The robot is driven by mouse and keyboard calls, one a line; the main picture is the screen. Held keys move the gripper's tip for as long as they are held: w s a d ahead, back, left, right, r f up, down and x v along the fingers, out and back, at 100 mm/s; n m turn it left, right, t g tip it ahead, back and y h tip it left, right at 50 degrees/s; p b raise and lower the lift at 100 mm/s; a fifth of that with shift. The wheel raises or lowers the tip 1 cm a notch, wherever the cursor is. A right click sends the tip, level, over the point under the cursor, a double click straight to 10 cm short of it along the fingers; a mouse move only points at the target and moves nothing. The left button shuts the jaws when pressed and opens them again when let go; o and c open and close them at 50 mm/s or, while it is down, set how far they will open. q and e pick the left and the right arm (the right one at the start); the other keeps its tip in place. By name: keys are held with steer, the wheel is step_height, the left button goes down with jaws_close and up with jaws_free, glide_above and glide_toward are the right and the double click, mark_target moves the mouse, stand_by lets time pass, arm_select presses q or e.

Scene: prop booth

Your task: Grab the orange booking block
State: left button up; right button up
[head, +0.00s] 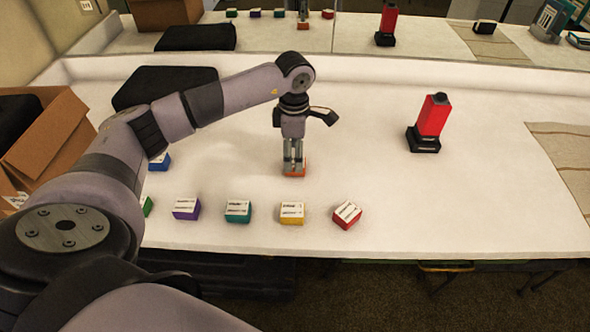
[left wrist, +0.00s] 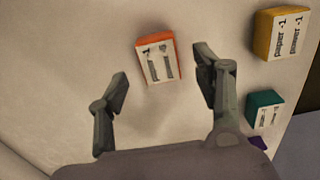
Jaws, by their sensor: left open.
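The orange booking block (head: 295,173) sits on the white table, partly hidden behind my left gripper in the head view. In the left wrist view the orange block (left wrist: 158,60) shows a white printed label on top and orange sides. My left gripper (head: 293,168) points down over the block. In the left wrist view my left gripper (left wrist: 162,85) is open, and the block lies between and just beyond the two fingertips. I see no finger touching it. My right gripper is in neither view.
A row of labelled blocks, purple (head: 186,208), teal (head: 238,211), yellow (head: 292,212) and red (head: 347,215), lies near the front edge. A blue block (head: 160,162) and a green block (head: 147,206) are partly behind my arm. A red device (head: 432,116) stands right.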

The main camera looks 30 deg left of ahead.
arm_select(q)
step_height(320, 180, down, 4)
steer(key=shift+f+b, duration=0.1)
steer(key=shift+b, duration=0.95)
steer(key=shift+w, duration=0.1)
steer(key=shift+c, duration=0.2)
steer(key=c, duration=1.2)
